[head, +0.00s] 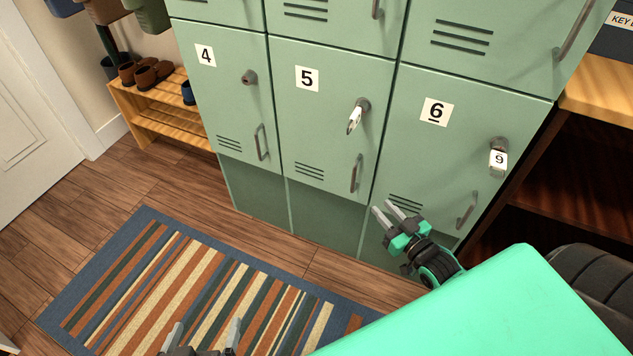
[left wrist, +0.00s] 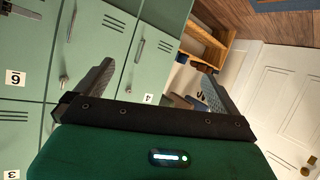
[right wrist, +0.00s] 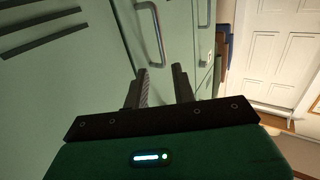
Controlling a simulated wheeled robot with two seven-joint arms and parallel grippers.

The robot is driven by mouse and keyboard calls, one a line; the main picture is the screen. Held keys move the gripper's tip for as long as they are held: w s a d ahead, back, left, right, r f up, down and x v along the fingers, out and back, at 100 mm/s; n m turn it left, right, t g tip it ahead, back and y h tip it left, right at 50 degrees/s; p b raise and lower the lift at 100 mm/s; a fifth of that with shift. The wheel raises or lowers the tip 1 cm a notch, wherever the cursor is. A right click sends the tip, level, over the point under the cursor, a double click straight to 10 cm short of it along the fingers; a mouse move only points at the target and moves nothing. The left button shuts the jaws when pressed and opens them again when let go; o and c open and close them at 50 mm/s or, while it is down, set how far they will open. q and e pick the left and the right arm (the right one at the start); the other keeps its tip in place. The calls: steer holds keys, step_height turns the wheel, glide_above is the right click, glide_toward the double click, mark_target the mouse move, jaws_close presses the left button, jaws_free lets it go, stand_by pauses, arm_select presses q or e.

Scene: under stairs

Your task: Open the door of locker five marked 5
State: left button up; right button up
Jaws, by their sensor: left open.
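Locker five's door (head: 325,125) is a pale green door with a white label 5 (head: 307,78), and it is shut. A key hangs from its lock (head: 356,117), and a grey bar handle (head: 356,173) is low on its right side. My right gripper (head: 383,208) is in front of the lockers, below and to the right of that handle and apart from it. Its fingers are parted and empty; they also show in the right wrist view (right wrist: 160,78). My left gripper (head: 203,335) is at the bottom edge, over the rug, open and empty.
Locker 4 (head: 220,95) and locker 6 (head: 455,130) flank it, both shut. A tagged key (head: 498,158) hangs at locker 6. A striped rug (head: 190,290) lies in front. A shoe rack (head: 160,110) stands left, a wooden shelf (head: 600,100) right.

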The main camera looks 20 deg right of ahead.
steer(key=b, duration=0.1)
glide_toward(355, 178)
steer(key=w, duration=0.7)
steer(key=w+a+b, duration=0.1)
steer(key=w, duration=0.1)
steer(key=shift+w+f, duration=0.1)
steer(key=shift+w, duration=0.2)
arm_select(q)
steer(key=w+r+t+h, duration=0.1)
steer(key=w+r+t, duration=0.2)
steer(key=r+t, duration=0.2)
steer(key=shift+w+d+r, duration=0.15)
steer(key=shift+r, duration=0.7)
arm_select(e)
steer(key=shift+w+a, duration=0.1)
steer(key=shift+w, duration=0.3)
jaws_close()
